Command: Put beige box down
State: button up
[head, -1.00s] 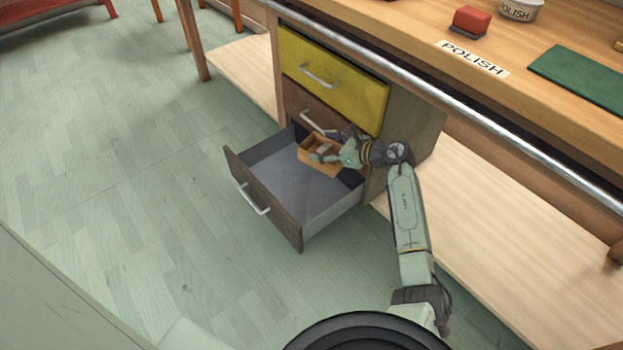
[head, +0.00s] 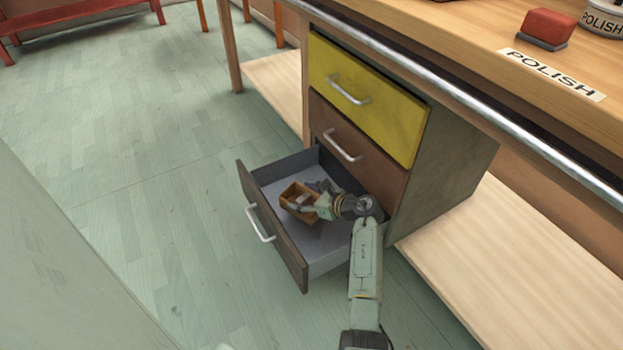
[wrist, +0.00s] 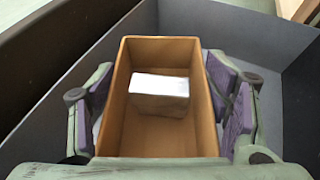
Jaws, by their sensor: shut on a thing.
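The beige box (head: 289,207) is an open-topped tan box inside the pulled-out bottom drawer (head: 277,244), near its front left part. It also fills the middle of the wrist view (wrist: 150,135). A small pale block (wrist: 160,94) lies inside it. My gripper (head: 310,203) is shut on the box. In the wrist view its purple finger pads (wrist: 164,98) press against the box's two long sides. The box's underside is hidden, so I cannot tell whether it touches the drawer floor.
The drawer's grey floor is bare around the box. Above it are a closed brown drawer (head: 355,150) and a closed yellow drawer (head: 368,95). A bench top with a metal edge rail (head: 455,87) overhangs. A pale low shelf (head: 520,250) runs to the right.

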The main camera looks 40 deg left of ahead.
jog(key=shift+w+f+b, duration=0.1)
jog(key=shift+f+b, duration=0.5)
jog(key=shift+f, duration=2.15)
jog(key=shift+f, duration=0.1)
jog(key=shift+f, duration=0.15)
jog(key=o, duration=1.4)
jog(key=shift+o, duration=0.2)
